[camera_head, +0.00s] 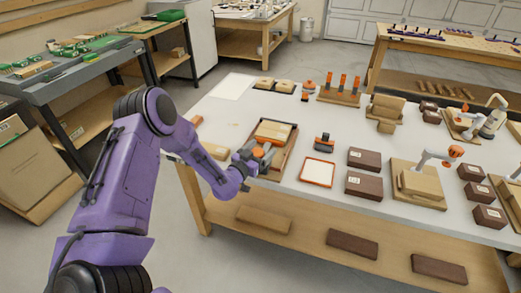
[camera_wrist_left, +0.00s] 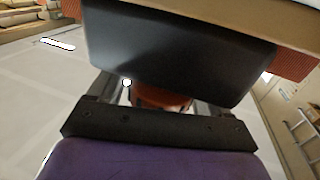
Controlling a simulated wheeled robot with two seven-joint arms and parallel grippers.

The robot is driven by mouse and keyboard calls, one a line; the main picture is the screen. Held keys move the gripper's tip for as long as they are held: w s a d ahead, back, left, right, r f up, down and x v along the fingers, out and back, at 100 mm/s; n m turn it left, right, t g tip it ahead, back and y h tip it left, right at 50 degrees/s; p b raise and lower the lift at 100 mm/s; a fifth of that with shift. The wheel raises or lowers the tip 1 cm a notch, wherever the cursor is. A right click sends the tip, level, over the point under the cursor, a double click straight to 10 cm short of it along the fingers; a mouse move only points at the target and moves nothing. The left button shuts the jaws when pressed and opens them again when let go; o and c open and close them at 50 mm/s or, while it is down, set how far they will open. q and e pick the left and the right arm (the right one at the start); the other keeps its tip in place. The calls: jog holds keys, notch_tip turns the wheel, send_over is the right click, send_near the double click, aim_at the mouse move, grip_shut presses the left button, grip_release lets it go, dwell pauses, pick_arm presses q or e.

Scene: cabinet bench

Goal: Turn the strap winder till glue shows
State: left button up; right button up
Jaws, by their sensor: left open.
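The strap winder shows in the left wrist view as a large dark body (camera_wrist_left: 175,50) with an orange knob (camera_wrist_left: 162,98) below it, partly hidden by my gripper. Red-brown strap (camera_wrist_left: 295,65) shows at both sides, along a wooden edge (camera_wrist_left: 245,15). In the head view, orange of the winder (camera_head: 268,146) shows at the front of the wooden work (camera_head: 273,131) in a brown tray (camera_head: 289,152). My left gripper (camera_head: 258,156) is open, with its fingers on either side of the knob; contact cannot be told. No glue is visible. My right gripper is not in view.
An orange-rimmed white pad (camera_head: 318,172), an orange-and-black tool (camera_head: 324,142) and dark boxes (camera_head: 364,185) lie to the right on the white table. A wooden block (camera_head: 216,151) lies left of the tray.

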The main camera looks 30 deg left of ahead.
pick_arm(q)
jog(key=shift+c, duration=0.3)
jog(key=c, duration=0.9)
jog(key=m+h+b, duration=0.2)
jog(key=h, duration=0.1)
jog(key=shift+d+f, duration=0.15)
jog(key=shift+f, duration=0.05)
jog(key=m+g+h+b, duration=0.1)
jog(key=m+h, duration=0.1)
jog(key=h, duration=0.1)
jog(key=shift+d, duration=0.2)
jog(key=shift+s+d+r+m+g+h+b, duration=0.1)
jog(key=shift+s+r+m+g+h+b, duration=0.05)
jog(key=shift+m+g+h+b, duration=0.35)
jog(key=shift+h, duration=0.3)
jog(key=o, duration=1)
jog(key=shift+c, duration=0.2)
